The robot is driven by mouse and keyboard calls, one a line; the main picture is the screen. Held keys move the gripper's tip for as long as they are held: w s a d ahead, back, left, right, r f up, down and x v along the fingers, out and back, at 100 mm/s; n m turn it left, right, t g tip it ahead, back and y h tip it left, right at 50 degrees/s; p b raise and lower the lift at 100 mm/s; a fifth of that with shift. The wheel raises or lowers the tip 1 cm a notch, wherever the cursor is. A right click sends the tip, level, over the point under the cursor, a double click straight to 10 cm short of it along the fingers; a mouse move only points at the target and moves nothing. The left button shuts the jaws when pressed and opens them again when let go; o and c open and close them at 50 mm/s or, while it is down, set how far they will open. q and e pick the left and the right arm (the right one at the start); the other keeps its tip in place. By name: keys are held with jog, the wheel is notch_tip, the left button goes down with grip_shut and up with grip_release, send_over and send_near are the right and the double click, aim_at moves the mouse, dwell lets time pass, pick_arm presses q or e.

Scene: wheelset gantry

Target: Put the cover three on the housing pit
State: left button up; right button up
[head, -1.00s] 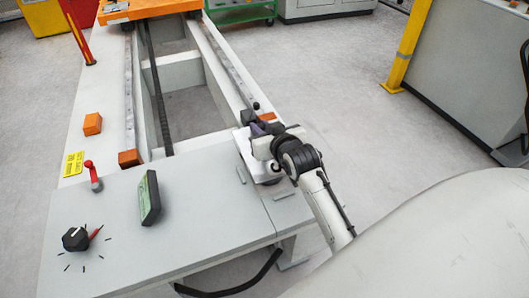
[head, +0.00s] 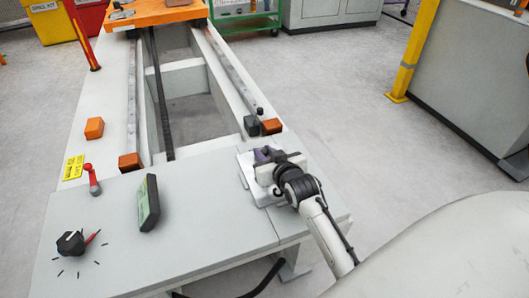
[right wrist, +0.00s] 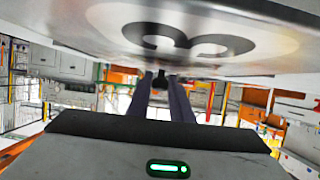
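Cover three, a pale plate (head: 246,170), is under my right gripper (head: 264,154) at the right end of the grey console top. In the right wrist view its face with a large dark 3 (right wrist: 190,40) fills the top. The dark fingers of my right gripper (right wrist: 165,100) are close together around a small black handle (right wrist: 160,79) on the cover, so the gripper looks shut on it. The gripper and arm hide part of the plate. I cannot make out the housing pit; the plate hides the console beneath it. My left gripper is not in view.
On the console are a black dial (head: 71,243), a red lever (head: 92,178) and a tilted display (head: 148,203). Orange blocks (head: 131,162) and a black block (head: 251,126) sit by the rails. An orange platform (head: 155,12) stands at the far end.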

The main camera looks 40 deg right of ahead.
jog(key=o, duration=0.4)
jog(key=shift+c, duration=0.2)
jog(key=shift+r, duration=0.15)
jog(key=p+v, duration=0.2)
jog(key=v, duration=0.5)
jog(key=shift+r, duration=0.1)
jog(key=shift+s+a+r, duration=0.1)
jog(key=shift+s, duration=0.1)
